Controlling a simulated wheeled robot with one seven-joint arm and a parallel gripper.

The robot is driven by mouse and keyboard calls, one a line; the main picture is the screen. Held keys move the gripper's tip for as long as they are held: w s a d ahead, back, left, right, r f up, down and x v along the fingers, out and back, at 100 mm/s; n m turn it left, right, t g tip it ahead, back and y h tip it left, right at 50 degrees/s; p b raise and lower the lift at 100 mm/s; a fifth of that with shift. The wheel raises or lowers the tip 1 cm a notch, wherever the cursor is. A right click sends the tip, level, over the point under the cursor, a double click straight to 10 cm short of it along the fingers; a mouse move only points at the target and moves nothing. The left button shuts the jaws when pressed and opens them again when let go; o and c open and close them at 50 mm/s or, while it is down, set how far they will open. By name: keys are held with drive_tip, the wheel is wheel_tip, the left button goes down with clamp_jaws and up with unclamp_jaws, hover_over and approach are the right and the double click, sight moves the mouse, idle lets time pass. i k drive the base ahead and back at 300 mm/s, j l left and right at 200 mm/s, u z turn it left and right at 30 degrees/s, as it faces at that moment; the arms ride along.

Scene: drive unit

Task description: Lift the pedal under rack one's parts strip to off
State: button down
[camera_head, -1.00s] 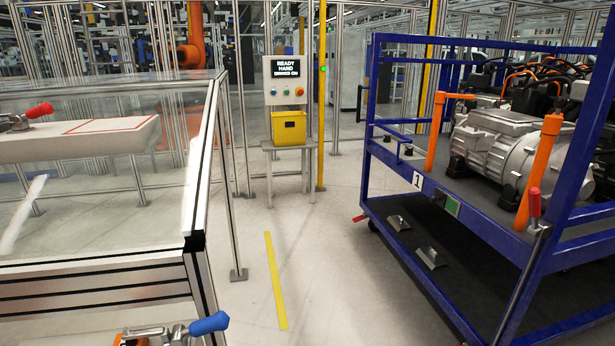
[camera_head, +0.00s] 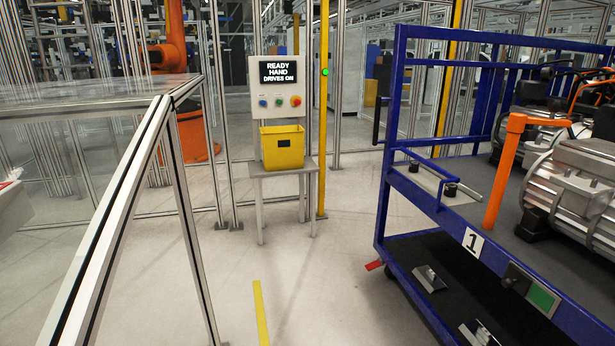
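The blue rack (camera_head: 395,205) marked with a "1" plate (camera_head: 473,241) stands at the right. A small red pedal (camera_head: 374,265) sticks out low at the rack's left corner, below that strip. Its tilt and setting are too small to tell. My gripper is not in view.
A glass-and-aluminium guard (camera_head: 150,150) stands at the left. A yellow bin (camera_head: 282,147) sits on a stand below a panel (camera_head: 277,85) reading "READY HAND DRIVES ON". An orange post (camera_head: 502,170) rises from the rack.

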sight(375, 264)
drive_tip(key=i, duration=1.95)
drive_tip(key=i+j+z, duration=0.2)
drive_tip(key=i+z, duration=0.25)
drive_tip(key=i, duration=0.3)
drive_tip(key=i+j+z, duration=0.5)
drive_tip(key=i, duration=0.25)
drive_tip(key=i+j+z, duration=0.45)
drive_tip(key=i+j, duration=0.2)
